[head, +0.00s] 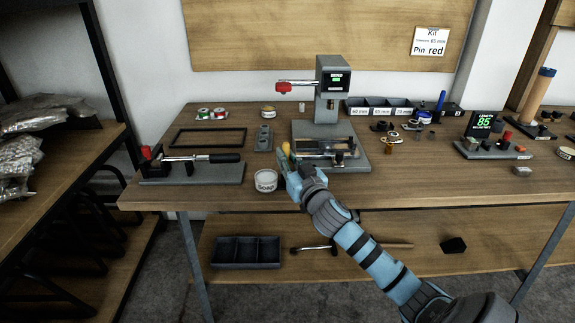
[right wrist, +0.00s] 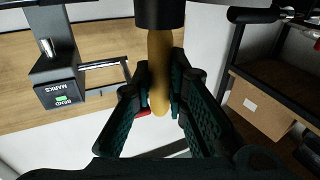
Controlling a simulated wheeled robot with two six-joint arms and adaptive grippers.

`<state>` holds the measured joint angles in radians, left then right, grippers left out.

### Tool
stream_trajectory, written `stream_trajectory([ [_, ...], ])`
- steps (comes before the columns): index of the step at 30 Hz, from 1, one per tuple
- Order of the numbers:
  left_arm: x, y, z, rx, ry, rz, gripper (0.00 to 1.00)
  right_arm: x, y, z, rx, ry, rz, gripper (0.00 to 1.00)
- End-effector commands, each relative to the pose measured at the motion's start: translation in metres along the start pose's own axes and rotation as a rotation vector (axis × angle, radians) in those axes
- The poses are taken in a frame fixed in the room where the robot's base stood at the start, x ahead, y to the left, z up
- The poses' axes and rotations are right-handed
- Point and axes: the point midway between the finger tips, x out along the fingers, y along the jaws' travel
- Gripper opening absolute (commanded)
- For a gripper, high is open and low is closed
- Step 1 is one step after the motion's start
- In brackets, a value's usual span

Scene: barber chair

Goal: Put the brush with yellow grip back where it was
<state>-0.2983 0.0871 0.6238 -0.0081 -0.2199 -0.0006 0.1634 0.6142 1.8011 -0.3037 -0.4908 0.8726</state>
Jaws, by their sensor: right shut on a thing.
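The brush with yellow grip shows in the right wrist view as a long yellow handle (right wrist: 160,58) with a dark part at its top end. My right gripper (right wrist: 160,88) is shut around the yellow handle. In the head view the right gripper (head: 289,168) is over the front of the bench, between the white soap tin (head: 266,181) and the grey press (head: 331,92). Only a small yellow piece of the brush (head: 286,149) shows there, above the fingers. Its far end is hard to make out. My left gripper is not in view.
A lever fixture (head: 192,171) stands at the bench's left, with an empty black frame (head: 208,138) behind it. A grey block (head: 264,138) stands left of the press. Labelled bins (head: 378,106) and small parts lie to the right.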

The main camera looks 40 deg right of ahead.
Motion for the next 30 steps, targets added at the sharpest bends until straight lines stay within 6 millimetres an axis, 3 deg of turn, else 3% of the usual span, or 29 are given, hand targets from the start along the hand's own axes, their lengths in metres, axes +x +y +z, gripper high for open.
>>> stream_trajectory([
  [7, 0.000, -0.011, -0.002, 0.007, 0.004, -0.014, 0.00, 0.000, 0.001, 0.001, 0.001, -0.003, 0.002, 0.00],
  [8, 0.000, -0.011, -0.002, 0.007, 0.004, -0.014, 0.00, 0.000, 0.001, 0.002, 0.001, -0.004, 0.002, 0.15],
  [12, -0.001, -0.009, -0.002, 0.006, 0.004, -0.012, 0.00, 0.000, 0.001, 0.001, 0.001, -0.003, 0.002, 0.34],
  [23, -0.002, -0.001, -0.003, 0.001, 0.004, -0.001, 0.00, -0.005, 0.001, -0.001, -0.001, -0.004, 0.002, 0.34],
  [26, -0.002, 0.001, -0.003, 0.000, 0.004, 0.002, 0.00, -0.021, 0.001, 0.000, -0.004, -0.005, 0.000, 0.34],
  [30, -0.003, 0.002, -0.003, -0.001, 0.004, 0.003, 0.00, -0.057, 0.000, 0.000, -0.006, -0.008, -0.001, 0.34],
])
